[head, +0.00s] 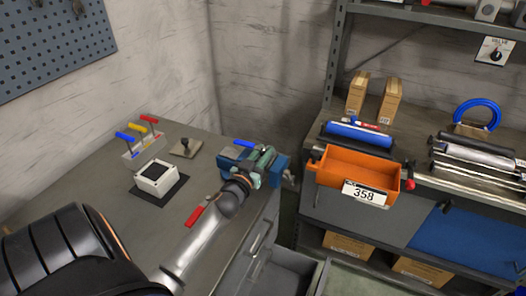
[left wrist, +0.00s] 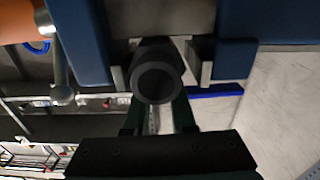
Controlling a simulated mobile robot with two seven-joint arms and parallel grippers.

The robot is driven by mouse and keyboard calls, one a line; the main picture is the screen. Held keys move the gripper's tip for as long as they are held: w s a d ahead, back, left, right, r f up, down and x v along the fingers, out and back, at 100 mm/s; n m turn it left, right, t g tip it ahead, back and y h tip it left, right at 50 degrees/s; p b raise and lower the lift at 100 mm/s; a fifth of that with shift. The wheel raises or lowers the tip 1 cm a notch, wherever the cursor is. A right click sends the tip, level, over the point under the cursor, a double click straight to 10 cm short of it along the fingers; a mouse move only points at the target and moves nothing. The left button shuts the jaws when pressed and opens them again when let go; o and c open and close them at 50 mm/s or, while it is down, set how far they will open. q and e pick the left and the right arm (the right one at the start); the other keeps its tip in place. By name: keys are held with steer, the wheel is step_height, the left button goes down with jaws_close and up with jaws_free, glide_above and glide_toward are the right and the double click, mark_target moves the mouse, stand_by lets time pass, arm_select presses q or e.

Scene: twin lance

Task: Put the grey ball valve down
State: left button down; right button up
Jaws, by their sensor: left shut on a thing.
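The grey ball valve (left wrist: 158,82) shows in the left wrist view as a dark round pipe end, facing the camera. It is between the jaws of the blue vise (left wrist: 88,40), which also stands at the bench's right end in the head view (head: 276,172). A blue lever (left wrist: 215,90) shows beside the pipe end; a blue lever also shows above the vise in the head view (head: 244,143). My left gripper (head: 262,160), with green fingers, is shut on the valve at the vise. The gripper hides most of the valve body in the head view. My right gripper is not in view.
On the grey bench (head: 90,185) are a rack with blue, yellow and red handles (head: 142,140), a white box on a dark mat (head: 156,178), a black-knobbed plate (head: 185,148) and a red handle (head: 196,214). An orange bin (head: 350,168) is at right. An open drawer (head: 283,272) is below.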

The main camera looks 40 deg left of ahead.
arm_select(q)
steer(key=shift+f, duration=0.15)
steer(key=c, duration=0.7)
jaws_free()
steer(key=shift+c, duration=0.2)
